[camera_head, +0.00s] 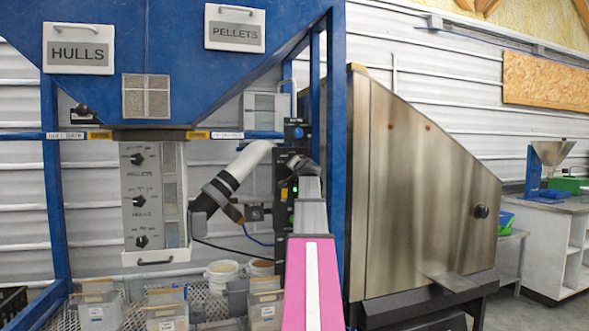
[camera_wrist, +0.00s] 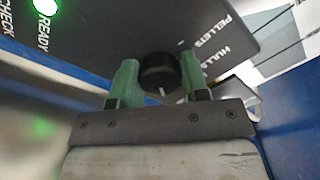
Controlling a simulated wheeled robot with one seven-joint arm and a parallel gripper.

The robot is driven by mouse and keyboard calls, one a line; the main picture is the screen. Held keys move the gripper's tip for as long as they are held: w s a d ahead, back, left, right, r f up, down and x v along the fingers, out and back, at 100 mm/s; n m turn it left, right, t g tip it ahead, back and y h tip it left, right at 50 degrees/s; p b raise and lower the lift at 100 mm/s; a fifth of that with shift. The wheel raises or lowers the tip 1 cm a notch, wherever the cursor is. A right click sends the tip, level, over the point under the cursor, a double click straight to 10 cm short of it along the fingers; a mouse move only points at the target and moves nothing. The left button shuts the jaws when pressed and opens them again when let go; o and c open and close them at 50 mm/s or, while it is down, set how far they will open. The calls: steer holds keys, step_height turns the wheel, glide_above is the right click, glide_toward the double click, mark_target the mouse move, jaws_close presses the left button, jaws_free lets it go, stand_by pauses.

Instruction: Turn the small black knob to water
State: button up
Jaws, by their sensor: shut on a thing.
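The small black knob (camera_wrist: 158,72) stands out from a dark control panel (camera_wrist: 100,28) in the wrist view. A short white mark on the knob points toward the bottom of that picture. My gripper (camera_wrist: 159,78) has its two green fingers shut on the knob, one on each side. The words PELLETS and HULLS are on the panel to the right of the knob. I cannot read a water label there. In the head view my arm reaches to the dark panel (camera_head: 284,200) by the blue post, and hides the knob.
A grey panel (camera_head: 152,195) with three other black knobs hangs at left under the blue hopper (camera_head: 180,45). Several clear bins (camera_head: 98,310) and white buckets (camera_head: 221,271) stand below. A large steel housing (camera_head: 420,200) is close on the right. A green READY light (camera_wrist: 46,7) glows.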

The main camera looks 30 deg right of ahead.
stand_by(0.3)
steer(key=o, duration=0.9)
steer(key=v, duration=1)
steer(key=shift+s+a, duration=0.15)
steer(key=shift+s, duration=0.2)
